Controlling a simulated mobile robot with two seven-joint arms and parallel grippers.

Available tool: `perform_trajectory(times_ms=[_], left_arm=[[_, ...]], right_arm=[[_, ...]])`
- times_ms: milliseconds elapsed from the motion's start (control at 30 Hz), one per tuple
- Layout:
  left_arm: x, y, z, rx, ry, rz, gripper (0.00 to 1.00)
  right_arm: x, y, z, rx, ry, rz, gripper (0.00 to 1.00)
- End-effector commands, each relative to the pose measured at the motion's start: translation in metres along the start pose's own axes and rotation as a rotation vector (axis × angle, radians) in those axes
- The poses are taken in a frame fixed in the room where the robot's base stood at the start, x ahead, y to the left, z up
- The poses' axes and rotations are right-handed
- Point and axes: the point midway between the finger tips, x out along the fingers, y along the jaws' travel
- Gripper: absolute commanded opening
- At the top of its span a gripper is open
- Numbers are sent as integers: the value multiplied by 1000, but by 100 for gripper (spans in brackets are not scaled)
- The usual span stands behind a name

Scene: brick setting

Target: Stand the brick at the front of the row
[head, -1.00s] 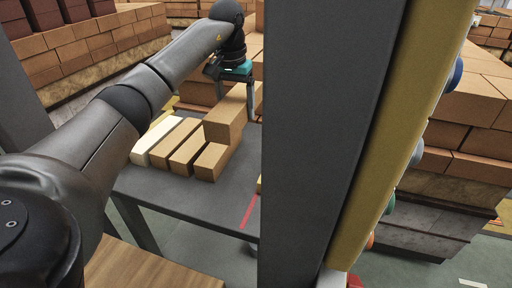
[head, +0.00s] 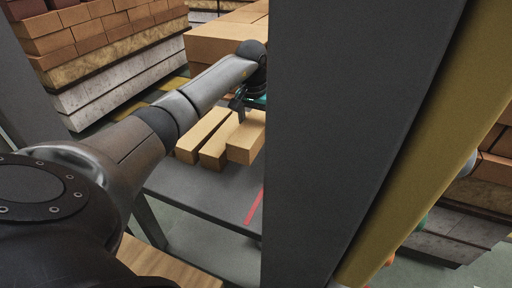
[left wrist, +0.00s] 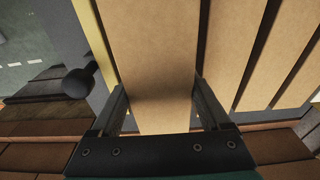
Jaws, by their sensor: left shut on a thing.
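My left gripper (head: 246,102) is shut on a tan brick (head: 246,142), at the right end of a short row on the grey table (head: 205,195). In the left wrist view the same brick (left wrist: 158,50) lies between the two fingers (left wrist: 161,100). Two more tan bricks, an outer one (head: 200,136) and a middle one (head: 217,150), lie side by side to its left. In the left wrist view several bricks (left wrist: 231,50) run alongside with narrow gaps. I cannot tell whether the held brick touches the table. My right gripper is out of view.
A red line (head: 254,205) marks the table near its front edge. A wide dark post (head: 350,120) hides the table's right part. Stacked bricks (head: 95,35) stand at the back left, and a larger tan stack (head: 220,43) stands behind the row.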

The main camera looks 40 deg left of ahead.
Motion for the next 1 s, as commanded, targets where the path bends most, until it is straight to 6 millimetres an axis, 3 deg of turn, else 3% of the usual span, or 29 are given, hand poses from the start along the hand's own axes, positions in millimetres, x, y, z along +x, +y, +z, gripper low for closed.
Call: perform_trajectory(times_ms=[333,567,967,1000], left_arm=[[27,0,2,-1,4,3,0],[59,1,6,0,3,2,0],[63,0,6,0,6,0,0],[64,0,8,1,1,0,82]], right_arm=[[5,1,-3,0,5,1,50],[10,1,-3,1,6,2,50],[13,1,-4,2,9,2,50],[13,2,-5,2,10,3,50]])
